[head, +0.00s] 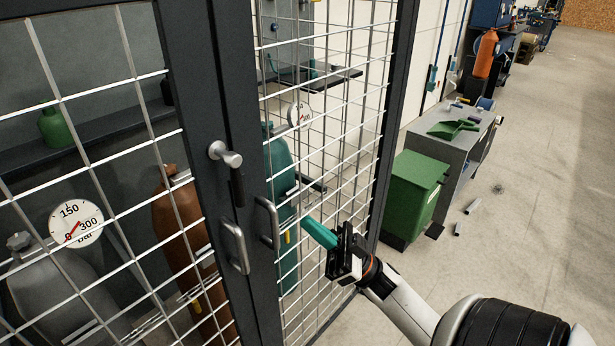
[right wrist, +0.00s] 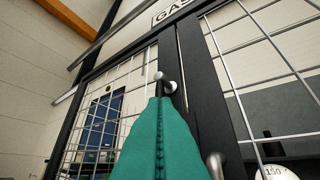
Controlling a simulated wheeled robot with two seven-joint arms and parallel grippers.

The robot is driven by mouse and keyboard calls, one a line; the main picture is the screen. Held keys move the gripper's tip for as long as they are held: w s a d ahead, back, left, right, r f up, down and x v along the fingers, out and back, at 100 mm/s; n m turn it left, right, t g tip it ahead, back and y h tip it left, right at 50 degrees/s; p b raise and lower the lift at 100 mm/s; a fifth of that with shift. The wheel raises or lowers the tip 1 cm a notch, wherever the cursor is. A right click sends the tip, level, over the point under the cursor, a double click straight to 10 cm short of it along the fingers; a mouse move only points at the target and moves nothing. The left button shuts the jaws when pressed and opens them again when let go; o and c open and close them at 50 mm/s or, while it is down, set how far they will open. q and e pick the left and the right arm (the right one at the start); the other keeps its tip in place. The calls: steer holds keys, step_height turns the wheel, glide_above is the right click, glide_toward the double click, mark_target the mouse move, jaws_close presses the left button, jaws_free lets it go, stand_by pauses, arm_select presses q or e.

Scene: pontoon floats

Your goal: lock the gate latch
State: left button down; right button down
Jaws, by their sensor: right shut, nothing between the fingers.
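The gate is a dark metal frame (head: 184,60) with white wire mesh. Its latch (head: 225,155) is a silver knob and pin on the dark frame, with a short dark bar hanging below it. I cannot tell whether it is locked. My right gripper (head: 318,232) has teal fingers pressed together and empty. In the head view it is right of and below the latch, pointing up-left towards the gate. In the right wrist view the shut fingers (right wrist: 158,140) point up at the latch knob (right wrist: 170,87), whose lower part they overlap. Contact cannot be told. My left gripper is not in view.
Two silver pull handles (head: 235,247) (head: 267,222) stand out below the latch, near my right gripper. Gas cylinders (head: 185,235) and a pressure gauge (head: 76,223) are behind the mesh. A green bin (head: 413,190) and grey workbench (head: 465,140) stand to the right; the floor there is mostly clear.

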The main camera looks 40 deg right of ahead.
steer(key=w+a+r+p, duration=0.4)
steer(key=w+a+r, duration=0.1)
steer(key=w, duration=0.2)
steer(key=shift+a, duration=0.35)
